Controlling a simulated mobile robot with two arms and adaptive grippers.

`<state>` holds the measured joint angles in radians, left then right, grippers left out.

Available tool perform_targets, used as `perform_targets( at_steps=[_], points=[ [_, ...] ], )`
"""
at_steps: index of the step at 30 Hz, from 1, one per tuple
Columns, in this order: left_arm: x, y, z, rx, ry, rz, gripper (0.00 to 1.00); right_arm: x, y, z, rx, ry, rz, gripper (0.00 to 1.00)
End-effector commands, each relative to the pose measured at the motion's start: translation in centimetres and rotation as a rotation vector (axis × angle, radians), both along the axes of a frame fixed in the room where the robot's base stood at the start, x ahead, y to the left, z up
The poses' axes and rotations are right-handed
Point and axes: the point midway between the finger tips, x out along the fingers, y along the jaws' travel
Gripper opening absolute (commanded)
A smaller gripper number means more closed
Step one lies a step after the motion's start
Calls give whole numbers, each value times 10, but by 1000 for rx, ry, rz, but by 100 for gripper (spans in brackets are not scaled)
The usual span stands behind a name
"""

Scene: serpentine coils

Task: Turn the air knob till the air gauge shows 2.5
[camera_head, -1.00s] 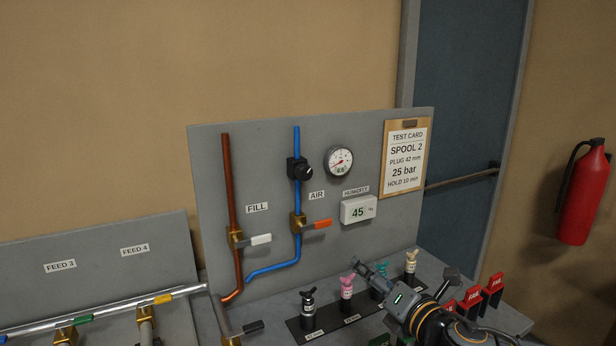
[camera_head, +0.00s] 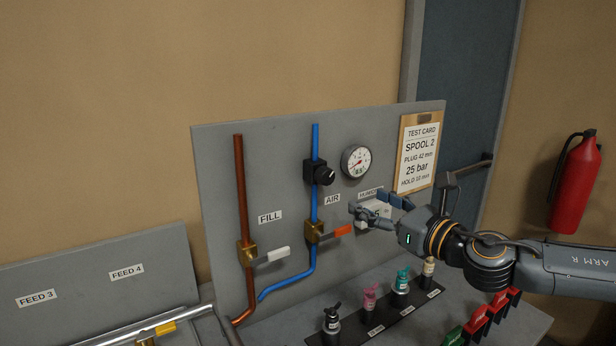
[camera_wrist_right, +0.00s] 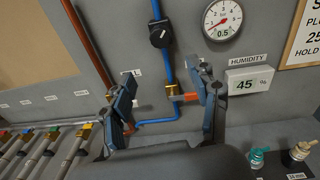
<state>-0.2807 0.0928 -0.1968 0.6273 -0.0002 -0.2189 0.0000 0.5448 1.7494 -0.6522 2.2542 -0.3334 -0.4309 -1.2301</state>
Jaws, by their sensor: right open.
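The black air knob (camera_head: 324,173) sits on the blue pipe on the grey panel, above the AIR label. It also shows in the right wrist view (camera_wrist_right: 160,36), ahead of my fingers. The round air gauge (camera_head: 356,161) is to the right of the knob. In the right wrist view the gauge (camera_wrist_right: 222,20) has a small readout that looks like 0.5. My right gripper (camera_head: 362,212) is open and empty, below and to the right of the knob, apart from it, in front of the humidity display. My left gripper is in neither view.
An orange-handled valve (camera_head: 316,232) sits below the knob on the blue pipe. A white-handled valve (camera_head: 248,252) is on the copper pipe. The humidity box (camera_wrist_right: 250,80) reads 45. Several plugs (camera_head: 402,281) stand on the bench below. The panel around the knob is clear.

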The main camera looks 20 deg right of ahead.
Motion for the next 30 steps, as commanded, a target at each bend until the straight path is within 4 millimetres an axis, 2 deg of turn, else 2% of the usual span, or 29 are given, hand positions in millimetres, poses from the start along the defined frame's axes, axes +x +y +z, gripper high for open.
perform_targets(
  at_steps=[4,9,13,17,24,30],
  points=[
    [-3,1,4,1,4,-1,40,3,0,3,-3,-2,-1,60],
    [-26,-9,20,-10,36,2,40,16,2,6,3,-3,0,60],
    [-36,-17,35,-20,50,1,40,31,6,7,4,-1,0,60],
    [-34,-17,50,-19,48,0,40,49,8,7,6,-3,-2,60],
    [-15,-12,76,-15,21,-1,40,87,16,6,2,-2,-1,60],
    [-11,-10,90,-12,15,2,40,118,21,4,0,-2,-2,60]
  ],
)
